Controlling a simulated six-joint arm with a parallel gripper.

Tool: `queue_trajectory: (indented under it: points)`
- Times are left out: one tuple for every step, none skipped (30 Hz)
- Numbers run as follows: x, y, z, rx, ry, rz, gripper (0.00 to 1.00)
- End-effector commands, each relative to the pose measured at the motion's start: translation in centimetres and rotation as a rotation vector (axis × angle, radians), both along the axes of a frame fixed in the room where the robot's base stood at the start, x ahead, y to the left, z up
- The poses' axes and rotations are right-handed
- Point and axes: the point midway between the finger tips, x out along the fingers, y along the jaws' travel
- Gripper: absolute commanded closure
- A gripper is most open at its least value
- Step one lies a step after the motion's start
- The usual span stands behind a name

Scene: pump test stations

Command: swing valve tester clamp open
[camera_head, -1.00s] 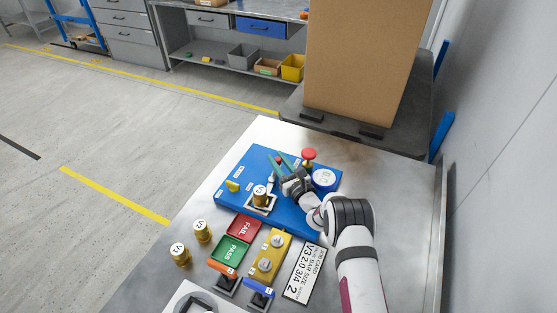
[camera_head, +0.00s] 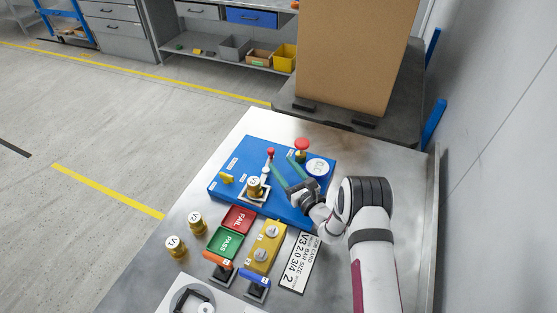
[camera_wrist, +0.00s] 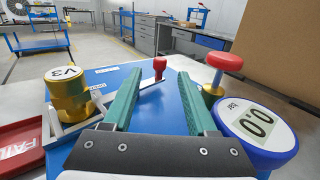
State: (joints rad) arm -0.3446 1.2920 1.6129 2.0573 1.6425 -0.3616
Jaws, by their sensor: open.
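The valve tester is a blue base (camera_head: 228,185) on the metal table. A brass valve marked V3 (camera_head: 254,184) sits upright in its white frame, and V3 also shows at the left of the wrist view (camera_wrist: 70,95). The clamp's pale arm ends in a red knob (camera_head: 270,152). In the wrist view the red knob (camera_wrist: 160,66) appears between my fingertips, just beyond them. My gripper (camera_head: 280,161) is open, its green fingers (camera_wrist: 158,85) pointing over the base toward the knob. Nothing is held. Whether a finger touches the clamp arm cannot be told.
A red push button on a brass post (camera_head: 302,146) and a round gauge reading 0.0 (camera_head: 318,168) stand close on the right. Valves V2 (camera_head: 196,223) and V1 (camera_head: 175,246), the red FAIL tray (camera_head: 239,218) and the green PASS tray (camera_head: 225,242) lie in front.

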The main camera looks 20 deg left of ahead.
Motion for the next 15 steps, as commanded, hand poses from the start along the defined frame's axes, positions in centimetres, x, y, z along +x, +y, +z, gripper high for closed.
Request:
queue_trajectory:
  points:
    - [0.0,0.0,0.0,0.000,0.000,0.000,0.42]
    - [0.0,0.0,0.0,0.000,0.000,0.000,0.42]
    - [0.0,0.0,0.0,0.000,0.000,0.000,0.42]
    - [0.0,0.0,0.0,0.000,0.000,0.000,0.42]
    - [0.1,0.1,0.0,-0.001,-0.001,0.001,0.42]
    - [0.6,0.9,0.0,-0.002,-0.004,0.004,0.42]
    - [1.1,1.7,0.0,-0.001,-0.005,0.003,0.42]
    - [1.6,2.2,0.0,-0.001,-0.005,0.002,0.42]
    - [1.9,2.7,0.0,-0.001,-0.003,0.001,0.42]
    - [2.0,2.8,0.0,0.000,-0.001,-0.001,0.42]
    - [2.1,2.8,0.0,0.000,-0.001,-0.002,0.42]
    - [2.2,2.9,0.0,0.000,-0.001,-0.002,0.42]
    - [2.4,3.2,0.0,0.000,-0.002,-0.001,0.42]
    - [2.6,3.5,0.0,0.000,-0.002,-0.001,0.42]
    - [3.1,4.2,0.0,-0.001,-0.003,0.000,0.42]
